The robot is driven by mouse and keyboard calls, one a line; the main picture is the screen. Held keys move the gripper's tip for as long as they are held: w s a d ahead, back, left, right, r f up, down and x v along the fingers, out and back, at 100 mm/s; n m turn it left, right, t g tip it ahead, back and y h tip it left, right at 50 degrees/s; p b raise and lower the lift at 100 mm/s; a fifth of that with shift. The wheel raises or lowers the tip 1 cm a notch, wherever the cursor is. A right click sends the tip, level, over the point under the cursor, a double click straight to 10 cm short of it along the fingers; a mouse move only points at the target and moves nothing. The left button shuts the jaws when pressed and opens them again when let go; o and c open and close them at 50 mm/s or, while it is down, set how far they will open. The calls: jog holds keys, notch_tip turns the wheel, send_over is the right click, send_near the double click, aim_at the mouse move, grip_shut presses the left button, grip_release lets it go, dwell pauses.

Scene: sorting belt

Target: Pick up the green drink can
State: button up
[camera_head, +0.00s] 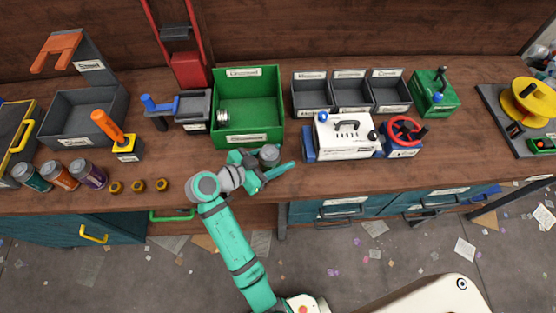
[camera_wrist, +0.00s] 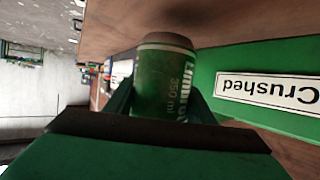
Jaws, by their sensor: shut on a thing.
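The green drink can (camera_wrist: 165,80) is between my gripper's fingers, with white lettering and "350 ml" on its side. In the head view a grey round end, seemingly the can's (camera_head: 269,153), shows at my gripper (camera_head: 268,166). My gripper is shut on the can, just in front of the green bin (camera_head: 265,141). In the wrist view the bin's green wall with its "Crushed" label (camera_wrist: 268,88) is right beside the can. I cannot tell whether the can touches the table.
Teal, orange and purple cans (camera_head: 60,174) stand at the table's left, beside several small brass pieces (camera_head: 138,186). A silvery piece (camera_head: 222,116) lies in the green bin. A white machine (camera_head: 345,138) stands to the right. The table's right front (camera_head: 430,172) is clear.

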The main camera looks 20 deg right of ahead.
aim_at(264, 164)
jog(key=a+r, duration=0.1)
jog(key=r, duration=0.1)
jog(key=s+a+r, duration=0.1)
jog(key=a+r, duration=0.3)
jog(key=r, duration=0.1)
jog(key=shift+s, duration=0.2)
jog(key=v, duration=0.9)
jog(key=shift+s, duration=0.2)
jog(key=shift+a+r, duration=0.1)
jog(key=shift+a, duration=0.05)
